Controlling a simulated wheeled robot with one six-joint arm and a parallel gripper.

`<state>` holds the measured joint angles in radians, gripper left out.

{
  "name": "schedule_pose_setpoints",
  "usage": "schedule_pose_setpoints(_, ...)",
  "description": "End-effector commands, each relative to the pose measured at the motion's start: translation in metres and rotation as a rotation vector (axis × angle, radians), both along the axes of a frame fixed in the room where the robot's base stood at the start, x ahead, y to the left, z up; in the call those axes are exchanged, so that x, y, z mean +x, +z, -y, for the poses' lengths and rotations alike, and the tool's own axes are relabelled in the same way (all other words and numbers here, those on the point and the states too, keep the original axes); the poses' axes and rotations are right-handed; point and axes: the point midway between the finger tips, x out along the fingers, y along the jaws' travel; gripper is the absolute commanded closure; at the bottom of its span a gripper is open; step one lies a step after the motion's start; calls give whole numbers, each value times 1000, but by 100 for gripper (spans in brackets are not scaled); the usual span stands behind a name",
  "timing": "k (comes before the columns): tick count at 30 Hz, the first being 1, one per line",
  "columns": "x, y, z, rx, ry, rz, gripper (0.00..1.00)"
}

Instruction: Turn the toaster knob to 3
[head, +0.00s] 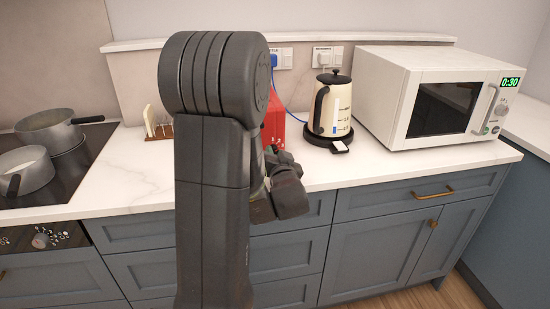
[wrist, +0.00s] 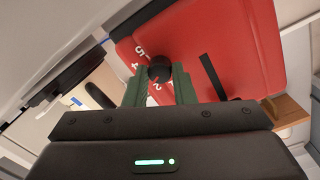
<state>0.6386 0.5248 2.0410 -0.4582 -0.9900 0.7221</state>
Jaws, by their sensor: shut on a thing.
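The red toaster (head: 274,125) stands on the counter, mostly hidden behind my arm in the head view. It fills much of the wrist view (wrist: 240,45). Its round dark knob (wrist: 159,68) sits on the red face, with white numerals around it; a 5, a 4 and a 2 can be made out. My gripper (wrist: 159,80) has its green fingers on either side of the knob, shut on it. The fingers partly cover the dial, and I cannot tell exactly which number the knob points to. In the head view my arm hides the fingertips.
A cream kettle (head: 332,105) on its black base stands right of the toaster, with a white microwave (head: 385,85) beyond. A toast rack (head: 158,128) stands to the left. Pots (head: 50,130) sit on the hob at far left. The counter front (head: 130,185) is clear.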

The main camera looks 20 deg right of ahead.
Motion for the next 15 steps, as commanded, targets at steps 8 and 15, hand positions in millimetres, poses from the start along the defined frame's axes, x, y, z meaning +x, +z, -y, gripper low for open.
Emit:
schedule_pose_setpoints(8,0,0,0,158,0,38,100)
schedule_pose_setpoints(15,0,1,1,223,-1,55,100)
